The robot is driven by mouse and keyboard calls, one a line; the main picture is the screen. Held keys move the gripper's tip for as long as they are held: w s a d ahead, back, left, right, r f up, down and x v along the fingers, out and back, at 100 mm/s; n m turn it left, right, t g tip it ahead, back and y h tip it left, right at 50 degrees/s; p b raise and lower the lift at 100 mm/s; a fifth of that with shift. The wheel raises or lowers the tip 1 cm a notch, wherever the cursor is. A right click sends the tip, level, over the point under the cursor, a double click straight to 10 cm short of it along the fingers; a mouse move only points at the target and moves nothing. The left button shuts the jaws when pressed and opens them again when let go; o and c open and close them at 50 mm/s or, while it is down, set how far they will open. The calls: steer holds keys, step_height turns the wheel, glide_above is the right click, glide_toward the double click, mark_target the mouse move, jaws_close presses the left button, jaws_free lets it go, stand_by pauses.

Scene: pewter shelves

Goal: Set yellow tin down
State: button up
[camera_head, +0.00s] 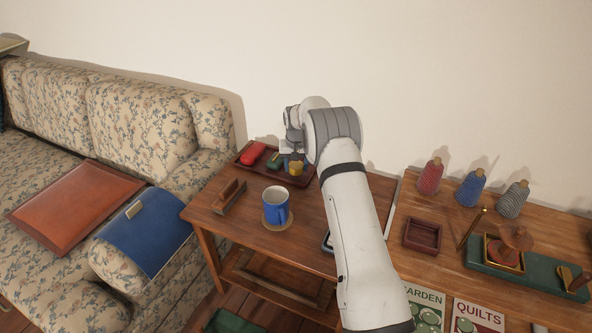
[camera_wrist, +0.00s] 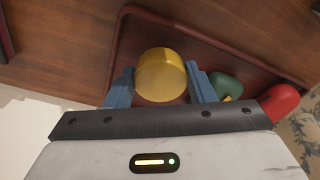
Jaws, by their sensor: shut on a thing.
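The yellow tin (camera_wrist: 161,74) is round and sits between the two blue fingers of my gripper (camera_wrist: 161,88) in the wrist view. My gripper is shut on it. In the head view the tin (camera_head: 295,168) shows at the right part of a dark red tray (camera_head: 302,182) on the small wooden table, below my gripper (camera_head: 293,160). I cannot tell whether the tin touches the tray floor. The tray's rim also shows in the wrist view (camera_wrist: 215,33). A green item (camera_wrist: 226,86) lies close beside one finger.
A red item (camera_head: 253,153) lies in the tray's left part. A blue mug (camera_head: 275,206) stands on a coaster in front of the tray, with a wooden holder (camera_head: 229,197) to its left. The wall is close behind the tray.

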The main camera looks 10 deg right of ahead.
steer(key=shift+f, duration=0.8)
steer(key=shift+f, duration=0.1)
steer(key=o, duration=1)
steer(key=shift+c, duration=0.2)
